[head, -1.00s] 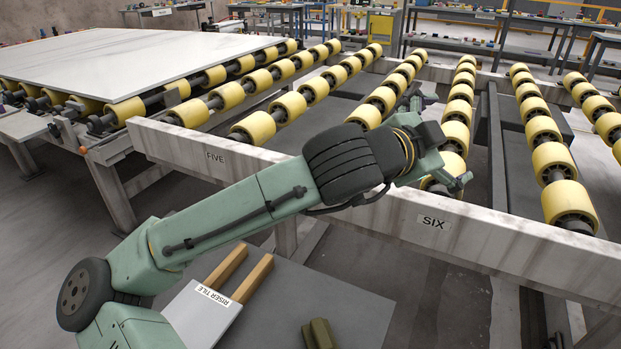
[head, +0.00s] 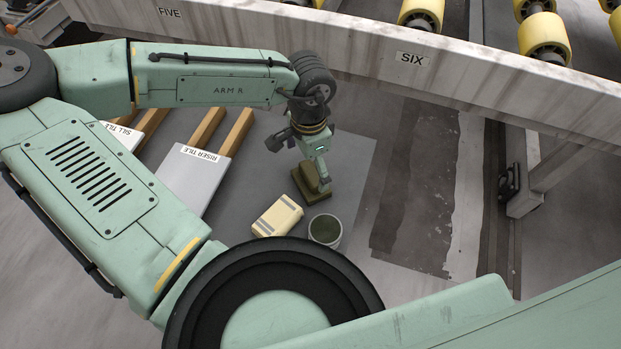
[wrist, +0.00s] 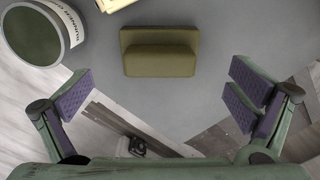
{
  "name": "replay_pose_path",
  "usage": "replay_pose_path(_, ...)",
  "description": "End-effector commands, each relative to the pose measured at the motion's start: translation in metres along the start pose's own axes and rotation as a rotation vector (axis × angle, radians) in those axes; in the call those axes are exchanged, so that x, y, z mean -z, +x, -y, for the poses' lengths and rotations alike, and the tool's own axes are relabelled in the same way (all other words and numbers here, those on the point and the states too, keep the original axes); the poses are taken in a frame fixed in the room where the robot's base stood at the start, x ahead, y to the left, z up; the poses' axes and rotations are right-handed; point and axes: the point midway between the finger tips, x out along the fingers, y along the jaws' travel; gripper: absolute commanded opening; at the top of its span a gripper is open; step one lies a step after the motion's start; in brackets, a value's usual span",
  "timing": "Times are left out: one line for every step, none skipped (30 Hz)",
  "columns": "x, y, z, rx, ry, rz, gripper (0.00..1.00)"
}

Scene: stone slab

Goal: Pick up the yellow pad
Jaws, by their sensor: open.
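The yellow pad (head: 308,184) shows as a dark olive-yellow block with a raised ridge on a wider base. It lies on the grey slab top, partly hidden by my gripper in the head view. In the wrist view the pad (wrist: 160,52) is whole, upper centre, ahead of the fingertips. My gripper (head: 300,164) points down over the pad. In the wrist view my gripper (wrist: 163,92) has its purple-lined fingers spread wide, with nothing between them.
A pale yellow block with grey bands (head: 277,216) and a round bucket (head: 325,243) stand close to the pad. A riser tile (head: 191,178) lies left on wooden strips. A roller frame beam marked SIX (head: 450,75) runs behind.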

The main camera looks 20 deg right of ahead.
Motion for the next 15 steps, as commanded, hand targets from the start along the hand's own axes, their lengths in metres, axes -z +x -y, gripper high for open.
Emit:
replay_pose_path(0.0, 0.003, 0.0, 0.0, 0.0, 0.0, 1.0)
replay_pose_path(0.0, 0.005, 0.0, 0.0, 0.0, 0.0, 1.0)
replay_pose_path(0.001, 0.007, 0.0, 0.0, 0.001, -0.001, 1.0)
replay_pose_path(0.001, 0.01, 0.0, 0.0, 0.001, 0.0, 1.0)
replay_pose_path(0.001, 0.013, -0.001, 0.0, 0.001, 0.001, 1.0)
replay_pose_path(0.002, 0.019, -0.001, 0.001, 0.002, 0.001, 1.0)
replay_pose_path(0.003, 0.024, -0.001, 0.001, 0.002, 0.001, 1.0)
replay_pose_path(0.003, 0.029, -0.001, 0.0, 0.002, 0.001, 1.0)
replay_pose_path(0.004, 0.035, -0.001, 0.001, 0.003, 0.001, 1.0)
replay_pose_path(0.004, 0.04, -0.001, 0.001, 0.002, 0.0, 1.0)
replay_pose_path(0.004, 0.044, -0.001, 0.0, 0.001, 0.0, 1.0)
replay_pose_path(0.005, 0.048, -0.001, 0.0, 0.001, -0.001, 1.0)
replay_pose_path(0.005, 0.051, -0.001, 0.001, 0.001, -0.001, 1.0)
replay_pose_path(0.004, 0.053, -0.001, 0.001, 0.0, -0.001, 1.0)
replay_pose_path(0.004, 0.055, -0.001, 0.001, 0.0, -0.002, 1.0)
